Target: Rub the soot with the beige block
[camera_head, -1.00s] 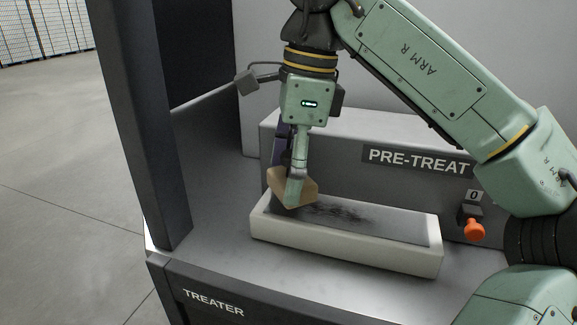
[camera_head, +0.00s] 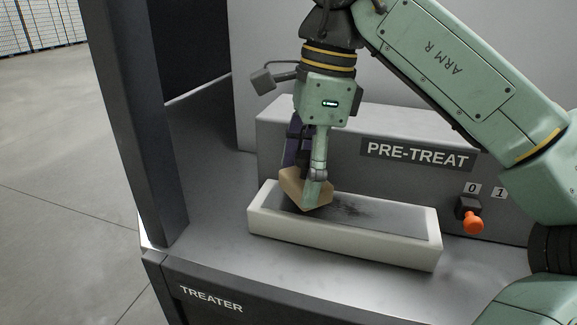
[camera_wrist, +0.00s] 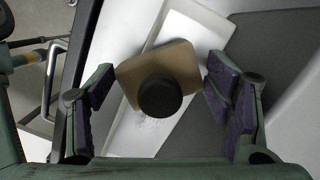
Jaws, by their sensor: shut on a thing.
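The beige block (camera_head: 304,188) is held in my gripper (camera_head: 309,176), tilted, low over the left part of the white-rimmed tray (camera_head: 340,242). In the wrist view the block (camera_wrist: 184,62) lies between my two purple-padded fingers (camera_wrist: 160,88), with a round black knob (camera_wrist: 160,97) on its near face. The soot (camera_head: 352,210) is a dark smudge on the tray's grey surface, just right of the block. The block hides the surface beneath it. Whether it touches the surface is hard to tell.
The PRE-TREAT panel (camera_head: 416,154) stands behind the tray. An orange-tipped switch knob (camera_head: 472,220) is at its right, near the marks 0 and 1. A dark post (camera_head: 140,120) rises at the left. The counter left of the tray is bare.

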